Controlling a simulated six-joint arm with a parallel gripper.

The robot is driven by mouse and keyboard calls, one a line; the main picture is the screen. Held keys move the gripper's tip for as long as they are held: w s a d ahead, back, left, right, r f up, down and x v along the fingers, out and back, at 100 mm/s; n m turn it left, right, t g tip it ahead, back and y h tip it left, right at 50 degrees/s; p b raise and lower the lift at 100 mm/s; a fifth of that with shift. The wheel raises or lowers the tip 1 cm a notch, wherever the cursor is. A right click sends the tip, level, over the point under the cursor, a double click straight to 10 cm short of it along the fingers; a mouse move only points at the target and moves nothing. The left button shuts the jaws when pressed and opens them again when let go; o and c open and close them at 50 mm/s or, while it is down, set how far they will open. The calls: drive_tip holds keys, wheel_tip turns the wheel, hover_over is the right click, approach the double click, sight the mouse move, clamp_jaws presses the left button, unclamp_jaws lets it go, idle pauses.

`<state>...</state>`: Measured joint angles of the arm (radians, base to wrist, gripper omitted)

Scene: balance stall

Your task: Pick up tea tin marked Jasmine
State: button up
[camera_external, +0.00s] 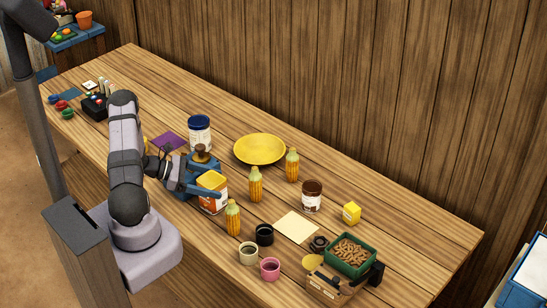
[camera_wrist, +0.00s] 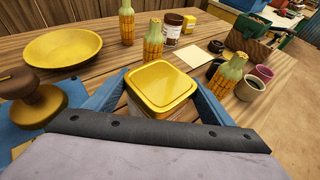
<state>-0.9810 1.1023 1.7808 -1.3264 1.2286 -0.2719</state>
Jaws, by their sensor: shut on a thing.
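A tea tin with a yellow lid and an orange and white body (camera_external: 213,204) is near the middle of the table's front side. Its lid (camera_wrist: 161,88) fills the middle of the wrist view. My gripper (camera_external: 208,186) is shut on this tin, with one blue finger on each side of it in the wrist view (camera_wrist: 160,80). The tin looks upright. Its label is too small to read, so I cannot tell whether it says Jasmine. I cannot tell whether its base touches the table.
A yellow plate (camera_external: 260,149), corn-shaped bottles (camera_external: 255,185), a blue-lidded jar (camera_external: 199,134) and a brown-lidded jar (camera_external: 312,197) surround the tin. A wooden-handled stamp-like object (camera_wrist: 30,100) stands close left in the wrist view. Cups (camera_external: 249,253) and a green crate (camera_external: 373,262) are to the right.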

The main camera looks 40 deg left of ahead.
drive_tip(key=shift+r+b, duration=1.25)
drive_tip(key=shift+r, duration=3.65)
drive_tip(key=shift+d, duration=0.1)
